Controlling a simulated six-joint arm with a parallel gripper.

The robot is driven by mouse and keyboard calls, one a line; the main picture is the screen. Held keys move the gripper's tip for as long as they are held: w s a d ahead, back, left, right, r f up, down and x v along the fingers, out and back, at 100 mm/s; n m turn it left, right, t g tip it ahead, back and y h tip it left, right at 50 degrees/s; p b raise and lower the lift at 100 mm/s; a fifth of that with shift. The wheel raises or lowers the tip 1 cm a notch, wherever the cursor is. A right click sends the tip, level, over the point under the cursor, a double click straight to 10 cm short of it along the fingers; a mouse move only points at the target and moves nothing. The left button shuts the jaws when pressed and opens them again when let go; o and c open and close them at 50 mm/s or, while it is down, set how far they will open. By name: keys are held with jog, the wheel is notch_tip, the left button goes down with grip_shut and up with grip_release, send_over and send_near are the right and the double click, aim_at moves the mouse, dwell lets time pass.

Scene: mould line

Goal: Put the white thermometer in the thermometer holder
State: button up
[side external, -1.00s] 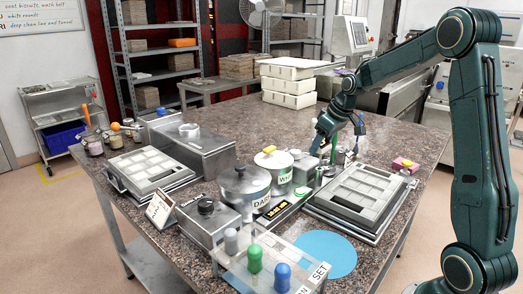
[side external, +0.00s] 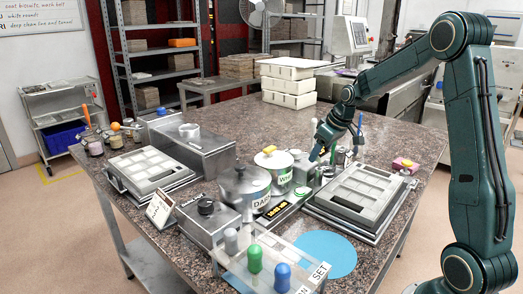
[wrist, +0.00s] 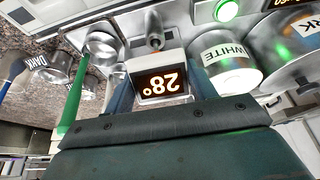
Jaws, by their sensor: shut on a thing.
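The thermometer, a small pale-cased unit (wrist: 160,87) with an orange display reading 28°, sits between my fingers in the wrist view. My gripper (side external: 317,154) is shut on it, beside the white-chocolate pot in the side view. The thermometer is too small to make out clearly there. In the wrist view, a metal plate with a short post (wrist: 155,28) and a round metal cup (wrist: 102,43) lies just beyond the display. I cannot tell for sure which part is the thermometer holder. The thermometer's lower end is hidden.
The pot labelled WHITE (wrist: 229,68) is close by; the dark pot (side external: 244,187) stands beyond it. A mould tray (side external: 362,193) lies in front.

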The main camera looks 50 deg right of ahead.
jog(key=shift+f, duration=0.6)
jog(key=shift+f, duration=0.35)
jog(key=shift+f, duration=0.1)
jog(key=o, duration=1.5)
jog(key=shift+o, duration=0.2)
jog(key=shift+r, duration=3.5)
